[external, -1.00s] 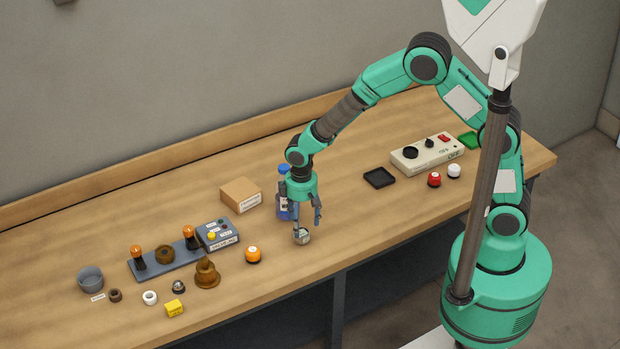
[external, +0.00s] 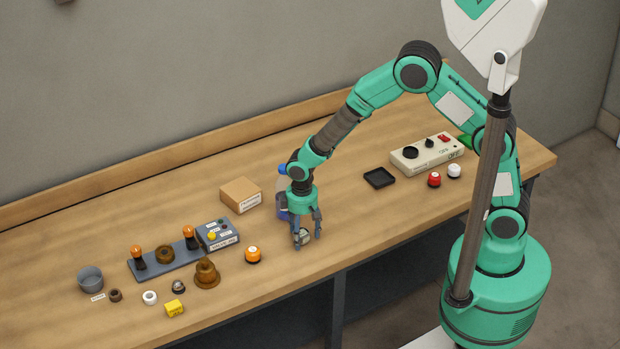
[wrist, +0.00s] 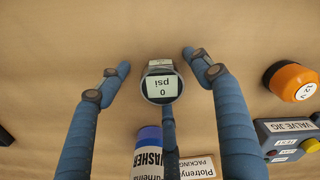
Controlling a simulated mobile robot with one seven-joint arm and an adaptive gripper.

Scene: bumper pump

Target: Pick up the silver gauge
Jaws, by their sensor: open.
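The silver gauge (external: 302,238) stands on the bench near its front edge. In the wrist view its round face (wrist: 162,86) reads "0 psi" upside down. My gripper (external: 305,243) is lowered around the gauge, pointing down, with its fingers apart. In the wrist view the open fingers (wrist: 156,62) are on the left and right of the gauge, with a gap on each side, and a third finger shows below it. The gauge rests on the bench and is not gripped.
A blue-capped bottle (external: 282,205) stands just behind my gripper, beside a cardboard box (external: 240,195). An orange-topped item (external: 253,255) and the valve jig box (external: 218,235) are to the left. The bench right of the gauge is clear up to a black tray (external: 379,177).

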